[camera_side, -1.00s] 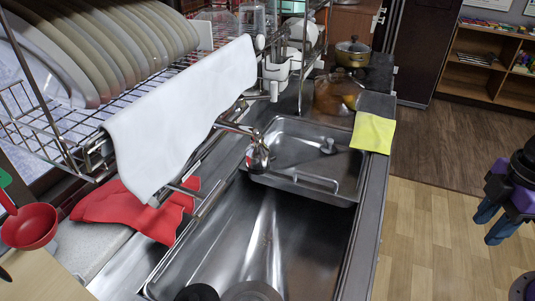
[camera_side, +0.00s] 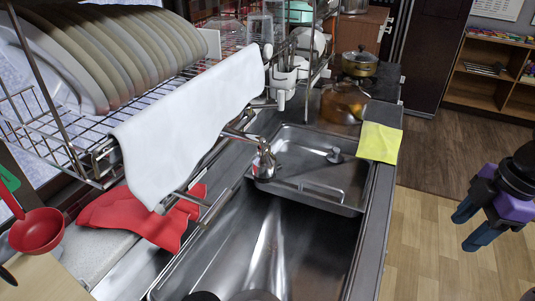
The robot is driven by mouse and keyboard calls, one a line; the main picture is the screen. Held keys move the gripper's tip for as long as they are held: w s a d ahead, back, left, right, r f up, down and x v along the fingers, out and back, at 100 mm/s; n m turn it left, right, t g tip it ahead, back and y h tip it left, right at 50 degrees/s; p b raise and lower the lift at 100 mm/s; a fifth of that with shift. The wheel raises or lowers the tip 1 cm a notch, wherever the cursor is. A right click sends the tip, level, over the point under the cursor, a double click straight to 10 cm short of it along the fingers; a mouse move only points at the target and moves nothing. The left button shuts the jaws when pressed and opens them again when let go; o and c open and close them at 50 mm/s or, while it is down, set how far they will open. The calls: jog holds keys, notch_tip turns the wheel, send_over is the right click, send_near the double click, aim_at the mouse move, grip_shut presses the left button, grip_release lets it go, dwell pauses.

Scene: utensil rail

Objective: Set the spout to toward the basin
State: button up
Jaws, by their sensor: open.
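The chrome spout (camera_side: 263,164) reaches out from behind the hanging white cloth and ends over the near left corner of the small upper tray (camera_side: 300,158), close to its edge with the large steel basin (camera_side: 290,240). The cloth hides the rear part of the spout. My gripper (camera_side: 468,229), with teal fingers and a purple body, hangs at the right edge over the wooden floor. It is open and empty, well apart from the spout, to the right of the sink.
A white cloth (camera_side: 190,125) hangs from the dish rack, which holds several plates (camera_side: 120,55). A yellow cloth (camera_side: 380,142) lies over the counter's right edge. Pots (camera_side: 345,103) stand behind. Space above the basin is clear.

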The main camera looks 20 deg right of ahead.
jog(key=w+a+t+y, duration=0.45)
jog(key=w+a, duration=0.35)
jog(key=w, duration=0.5)
jog(key=n+y, duration=0.1)
jog(key=y, duration=1)
send_near(264, 150)
jog(key=shift+t+h, duration=0.25)
jog(key=shift+t, duration=0.1)
jog(key=x, duration=1)
jog(key=shift+w+d+f, duration=0.1)
jog(key=shift+w+f, duration=0.25)
jog(key=shift+f, duration=0.05)
